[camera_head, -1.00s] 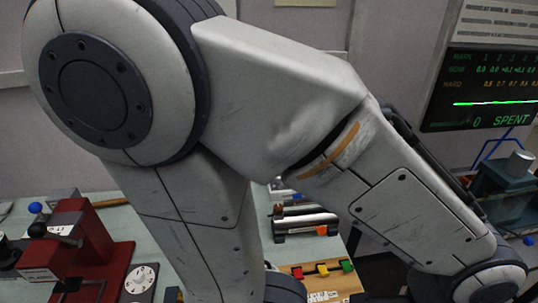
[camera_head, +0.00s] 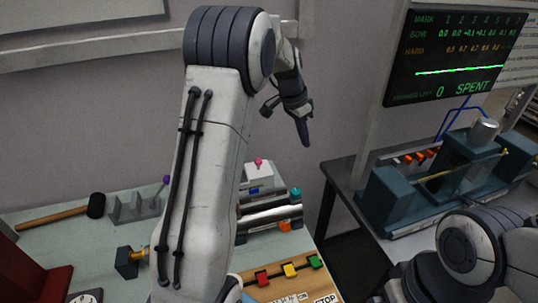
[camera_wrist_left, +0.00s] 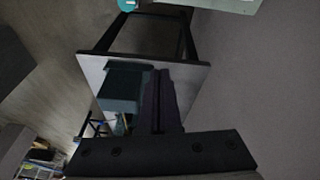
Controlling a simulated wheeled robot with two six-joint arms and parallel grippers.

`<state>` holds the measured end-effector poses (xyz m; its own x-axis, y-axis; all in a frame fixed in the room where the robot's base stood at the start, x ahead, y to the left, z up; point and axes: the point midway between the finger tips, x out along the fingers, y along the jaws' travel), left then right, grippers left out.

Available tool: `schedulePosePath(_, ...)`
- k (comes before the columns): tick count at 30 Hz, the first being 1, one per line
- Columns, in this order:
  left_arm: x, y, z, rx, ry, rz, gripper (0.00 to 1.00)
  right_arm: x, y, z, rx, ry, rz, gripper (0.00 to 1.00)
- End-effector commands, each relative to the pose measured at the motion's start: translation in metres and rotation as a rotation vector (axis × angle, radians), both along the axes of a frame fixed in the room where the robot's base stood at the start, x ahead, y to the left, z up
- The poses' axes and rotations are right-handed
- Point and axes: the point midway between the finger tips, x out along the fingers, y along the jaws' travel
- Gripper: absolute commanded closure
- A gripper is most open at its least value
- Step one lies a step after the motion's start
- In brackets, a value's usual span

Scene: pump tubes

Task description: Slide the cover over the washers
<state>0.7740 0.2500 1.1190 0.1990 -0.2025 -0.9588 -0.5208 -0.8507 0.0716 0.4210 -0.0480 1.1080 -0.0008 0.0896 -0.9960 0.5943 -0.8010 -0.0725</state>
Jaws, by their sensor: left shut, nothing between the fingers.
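My left gripper (camera_head: 303,128) is shut and empty, raised in the air above the gap between the two tables and pointing downward. In the left wrist view its dark fingers (camera_wrist_left: 160,102) are together in front of a distant table. I cannot make out any part that is surely the cover or the washers. A row of small orange pieces (camera_head: 415,157) sits on the teal machine (camera_head: 447,180) on the right table, too small to tell what they are. My right gripper is not in view; my right arm shows only at the lower right.
The left bench (camera_head: 110,212) holds a mallet (camera_head: 60,215), a grey stepped block (camera_head: 133,207), silver tubes (camera_head: 268,219) and a panel with coloured buttons (camera_head: 290,270). A wall screen (camera_head: 455,55) reads "SPENT". Floor shows between the bench and the right table (camera_head: 352,172).

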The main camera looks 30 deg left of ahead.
Motion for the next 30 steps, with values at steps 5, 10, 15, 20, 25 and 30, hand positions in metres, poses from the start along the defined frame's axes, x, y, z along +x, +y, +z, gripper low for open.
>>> schedulePosePath(5,0.03,0.114,-0.031,0.012,-0.07,0.027,1.0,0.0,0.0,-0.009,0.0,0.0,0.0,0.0)
schedulePosePath(10,0.035,0.15,-0.042,0.021,-0.098,0.023,1.0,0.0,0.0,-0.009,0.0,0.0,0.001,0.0)
schedulePosePath(15,0.041,0.147,-0.059,0.021,-0.096,0.018,1.0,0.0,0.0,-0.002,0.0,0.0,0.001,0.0)
schedulePosePath(20,0.05,0.14,-0.09,0.021,-0.095,0.018,1.0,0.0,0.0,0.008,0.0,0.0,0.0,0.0)
schedulePosePath(25,0.062,0.133,-0.124,0.021,-0.095,0.017,1.0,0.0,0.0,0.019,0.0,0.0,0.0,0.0)
schedulePosePath(30,0.047,0.144,-0.133,0.022,-0.097,0.024,1.0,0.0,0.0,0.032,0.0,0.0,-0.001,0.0)
